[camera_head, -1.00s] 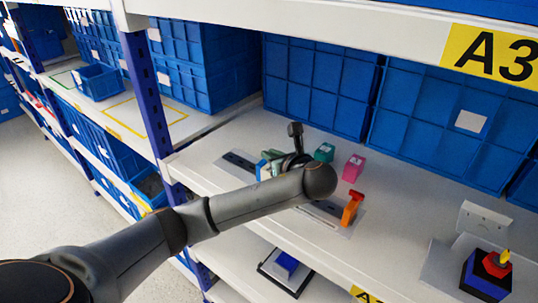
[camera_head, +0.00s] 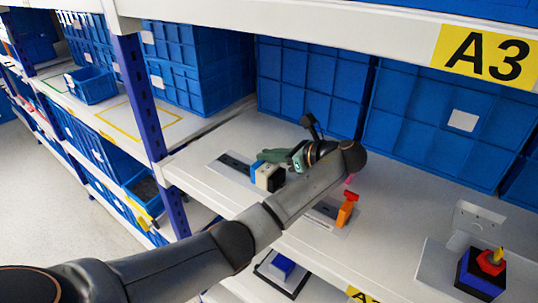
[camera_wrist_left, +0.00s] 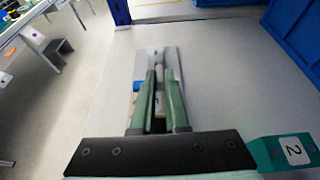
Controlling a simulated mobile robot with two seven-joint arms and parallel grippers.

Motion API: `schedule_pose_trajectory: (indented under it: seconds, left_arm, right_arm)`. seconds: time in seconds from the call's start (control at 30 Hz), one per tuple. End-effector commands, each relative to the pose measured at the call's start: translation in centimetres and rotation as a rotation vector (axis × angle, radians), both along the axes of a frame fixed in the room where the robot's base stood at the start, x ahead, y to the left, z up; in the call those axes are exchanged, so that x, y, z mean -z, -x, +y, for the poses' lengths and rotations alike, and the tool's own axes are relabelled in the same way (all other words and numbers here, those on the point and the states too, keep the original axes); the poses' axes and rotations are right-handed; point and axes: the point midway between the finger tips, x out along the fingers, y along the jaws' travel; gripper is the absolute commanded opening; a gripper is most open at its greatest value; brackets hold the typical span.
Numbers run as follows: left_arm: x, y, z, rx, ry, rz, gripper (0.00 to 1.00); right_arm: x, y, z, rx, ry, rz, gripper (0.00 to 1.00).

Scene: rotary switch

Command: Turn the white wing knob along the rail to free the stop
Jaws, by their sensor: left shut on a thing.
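A dark rail (camera_head: 236,163) on a pale plate lies on the shelf, partly hidden behind my left arm. A blue, white and black block (camera_head: 268,177) sits on it. An orange stop with a red top (camera_head: 346,211) stands at the rail's right end. My left gripper (camera_head: 284,157) reaches over the rail beside the block, its green fingers pointing left. In the left wrist view the fingers (camera_wrist_left: 157,98) are close together on a thin pale piece, the white wing knob (camera_wrist_left: 160,103); its turn angle cannot be told. My right gripper is out of view.
A teal block labelled 2 (camera_wrist_left: 284,151) is close beside the gripper. A pink block (camera_head: 350,180) is mostly hidden by my arm. Blue bins (camera_head: 310,85) line the back.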

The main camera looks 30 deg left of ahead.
Motion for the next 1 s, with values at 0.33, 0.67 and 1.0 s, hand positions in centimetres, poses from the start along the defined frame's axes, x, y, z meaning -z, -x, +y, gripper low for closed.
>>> schedule_pose_trajectory:
  seconds: [0.33,0.67,1.0]
  left_arm:
    - [0.02,0.04,0.06,-0.005,0.000,0.000,0.00]
    - [0.02,0.02,0.05,-0.004,0.000,0.001,0.42]
    - [-0.15,0.00,-0.54,-0.001,0.003,0.000,0.42]
  right_arm:
    - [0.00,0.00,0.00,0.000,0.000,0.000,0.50]
    - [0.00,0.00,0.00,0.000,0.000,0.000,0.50]
    - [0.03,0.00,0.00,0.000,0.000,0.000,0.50]
